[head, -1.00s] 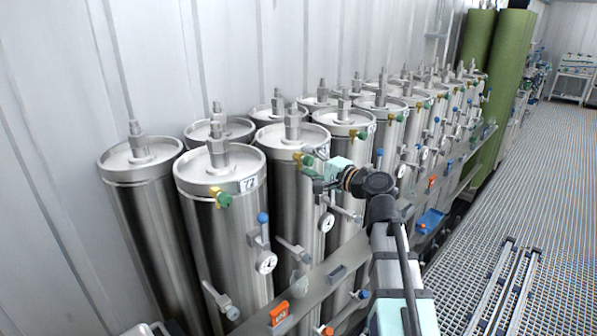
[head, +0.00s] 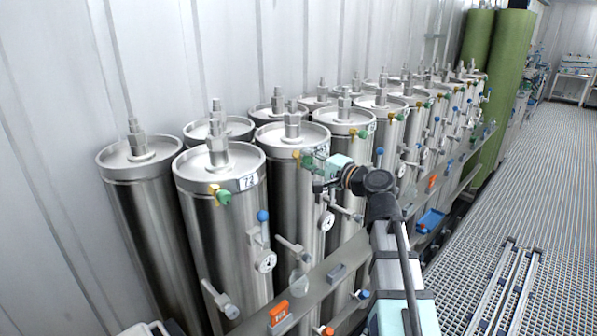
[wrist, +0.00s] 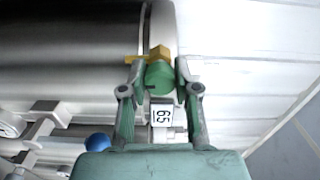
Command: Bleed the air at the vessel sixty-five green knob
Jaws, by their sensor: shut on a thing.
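The green knob (wrist: 160,77) sits on a brass fitting (wrist: 158,53) at the top end of a steel vessel, with a label reading 65 (wrist: 162,116) beside it in the wrist view. My gripper (wrist: 160,80) is shut on this knob, one finger on each side. In the head view my gripper (head: 313,164) reaches in from the right to the front-row vessel (head: 283,190) just right of the one labelled 72. There the fingers hide most of the knob, and a bit of brass (head: 297,156) shows at its left.
The vessel labelled 72 (head: 222,240) stands to the left with its own green knob (head: 224,197). Gauges (head: 266,262) and blue-handled valves (head: 262,216) stick out in front. A rail with an orange tag (head: 279,312) runs below. The grated walkway (head: 520,200) at right is open.

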